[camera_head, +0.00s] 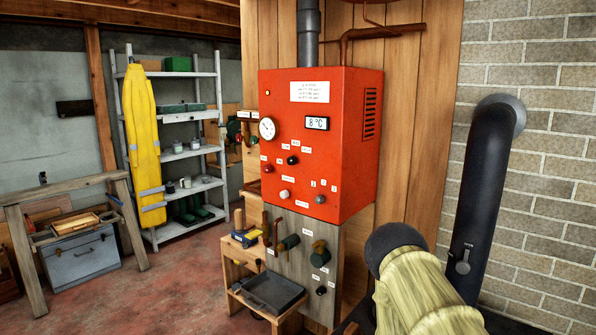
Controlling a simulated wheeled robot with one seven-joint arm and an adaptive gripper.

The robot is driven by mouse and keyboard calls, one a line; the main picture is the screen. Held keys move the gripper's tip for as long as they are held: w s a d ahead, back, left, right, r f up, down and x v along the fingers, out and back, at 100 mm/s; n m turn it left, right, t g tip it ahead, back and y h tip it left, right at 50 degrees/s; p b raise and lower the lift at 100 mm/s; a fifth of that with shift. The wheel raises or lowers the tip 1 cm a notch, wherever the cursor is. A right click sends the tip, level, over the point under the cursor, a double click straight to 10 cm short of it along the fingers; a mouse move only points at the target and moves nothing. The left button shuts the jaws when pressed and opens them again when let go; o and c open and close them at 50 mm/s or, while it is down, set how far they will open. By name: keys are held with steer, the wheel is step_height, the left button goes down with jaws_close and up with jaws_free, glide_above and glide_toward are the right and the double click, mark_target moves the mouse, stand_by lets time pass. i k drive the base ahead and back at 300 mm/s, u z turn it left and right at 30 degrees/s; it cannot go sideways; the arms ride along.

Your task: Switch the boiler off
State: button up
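The boiler is a red-orange cabinet (332,178) on the wooden wall, right of the picture's middle. A grey panel (295,228) below holds dark handles and another knob (321,290). My gripper is not in view.
A wooden stand (231,269) with a dark tray (271,292) stands below the boiler. A thick black pipe (479,205) rises at the right. A sawhorse (20,245), a grey chest (82,258) and shelving (185,120) are at the left. The red floor between is clear.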

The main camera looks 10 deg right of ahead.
mark_target(267, 169)
steer(key=z, duration=0.05)
steer(key=k, duration=0.5)
steer(key=u, duration=0.95)
steer(key=i, duration=1.25)
steer(key=z, duration=0.15)
